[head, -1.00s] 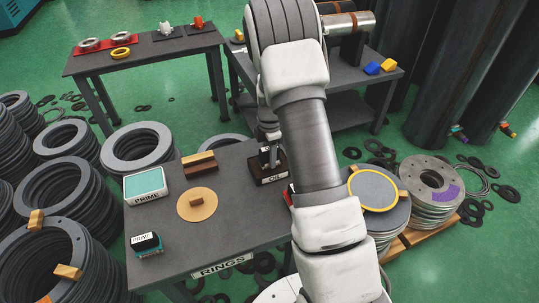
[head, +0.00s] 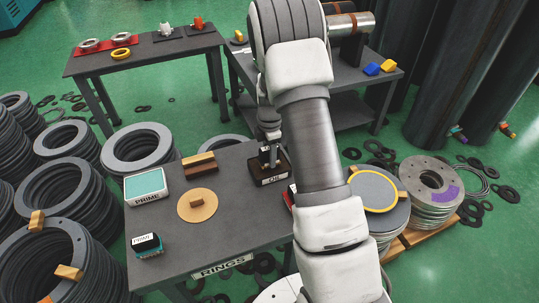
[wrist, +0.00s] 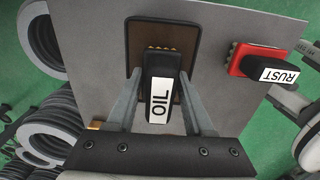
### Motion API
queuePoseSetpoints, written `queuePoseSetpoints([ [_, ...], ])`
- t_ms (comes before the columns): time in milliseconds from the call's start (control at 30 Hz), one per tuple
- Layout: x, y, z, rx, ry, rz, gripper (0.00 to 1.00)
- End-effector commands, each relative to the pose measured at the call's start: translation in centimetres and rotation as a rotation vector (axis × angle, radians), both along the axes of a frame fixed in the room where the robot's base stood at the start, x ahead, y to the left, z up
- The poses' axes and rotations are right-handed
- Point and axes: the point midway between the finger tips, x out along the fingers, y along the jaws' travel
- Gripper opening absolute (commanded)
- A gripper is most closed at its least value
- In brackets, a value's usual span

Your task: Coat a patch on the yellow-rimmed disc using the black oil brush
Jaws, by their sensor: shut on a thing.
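The black oil brush (wrist: 161,88), with a white OIL label, is between the two fingers of my gripper (wrist: 162,118), which is shut on it. In the head view my gripper (head: 268,150) is at the brown OIL tray (head: 272,180) on the near table. The tray also shows behind the brush in the wrist view (wrist: 135,62). I cannot tell whether the brush touches the tray. The yellow-rimmed disc (head: 372,189) lies flat on a stack of discs to the right of my arm; my arm is close to its left edge.
The near table (head: 235,225) also holds a PRIME pad (head: 146,184), a PRIME brush (head: 147,244), a tan disc (head: 197,206) and a red RUST brush (wrist: 268,62). A purple-patched stack (head: 436,185) stands right of the yellow-rimmed disc. Ring stacks (head: 70,195) crowd the left.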

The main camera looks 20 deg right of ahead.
Motion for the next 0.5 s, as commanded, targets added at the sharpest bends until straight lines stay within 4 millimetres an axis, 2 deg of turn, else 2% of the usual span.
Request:
queuePoseSetpoints([
  [33,0.1,0.0,0.8,0.000,-0.002,-0.001,0.07],
  [500,0.1,0.0,4.7,0.000,-0.003,-0.001,0.07],
])
